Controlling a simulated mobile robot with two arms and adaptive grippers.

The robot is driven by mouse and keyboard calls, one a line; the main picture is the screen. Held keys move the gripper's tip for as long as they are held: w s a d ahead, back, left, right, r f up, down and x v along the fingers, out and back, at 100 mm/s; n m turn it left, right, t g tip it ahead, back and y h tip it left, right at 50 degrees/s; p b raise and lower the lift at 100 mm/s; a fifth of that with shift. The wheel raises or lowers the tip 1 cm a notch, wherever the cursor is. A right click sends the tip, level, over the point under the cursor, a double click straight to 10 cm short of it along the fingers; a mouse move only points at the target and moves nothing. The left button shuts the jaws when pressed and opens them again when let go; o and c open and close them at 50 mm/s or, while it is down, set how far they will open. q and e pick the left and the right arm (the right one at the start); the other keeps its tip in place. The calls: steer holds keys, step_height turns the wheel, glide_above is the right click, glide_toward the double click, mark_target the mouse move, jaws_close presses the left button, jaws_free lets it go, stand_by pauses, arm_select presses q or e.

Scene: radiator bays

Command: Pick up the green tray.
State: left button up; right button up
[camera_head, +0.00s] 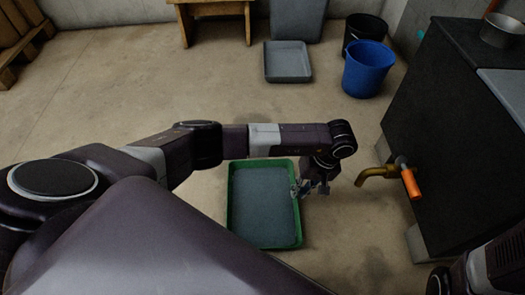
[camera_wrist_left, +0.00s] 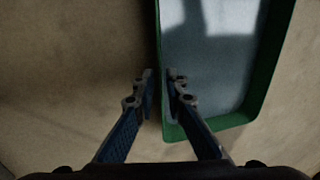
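The green tray (camera_head: 298,228) lies on the floor in the middle of the head view, with a flat grey-blue surface inside that shows bright reflections. It also shows in the left wrist view (camera_wrist_left: 262,88). My left gripper (camera_head: 300,189) is at the tray's right rim in the head view. In the left wrist view, my left gripper (camera_wrist_left: 162,82) has one finger outside the rim and one inside, drawn close together with the green wall between them. My right gripper is out of view; only part of that arm shows at the lower right.
A brass tap (camera_head: 377,173) with an orange handle juts from the dark counter (camera_head: 450,120) to the right of the tray. A blue bucket (camera_head: 367,72), a black bucket (camera_head: 364,29), a grey tray (camera_head: 287,62) and a wooden stool (camera_head: 213,8) stand farther back.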

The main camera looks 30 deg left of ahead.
mark_target(295, 200)
arm_select(q)
steer(key=b+x, duration=0.2)
steer(key=x, duration=0.1)
steer(key=b+x, duration=0.1)
steer(key=shift+s+d+f, duration=0.1)
steer(key=shift+s+f, duration=0.2)
steer(key=shift+r, duration=0.1)
steer(key=shift+c, duration=0.6)
jaws_close()
steer(key=shift+r, duration=0.15)
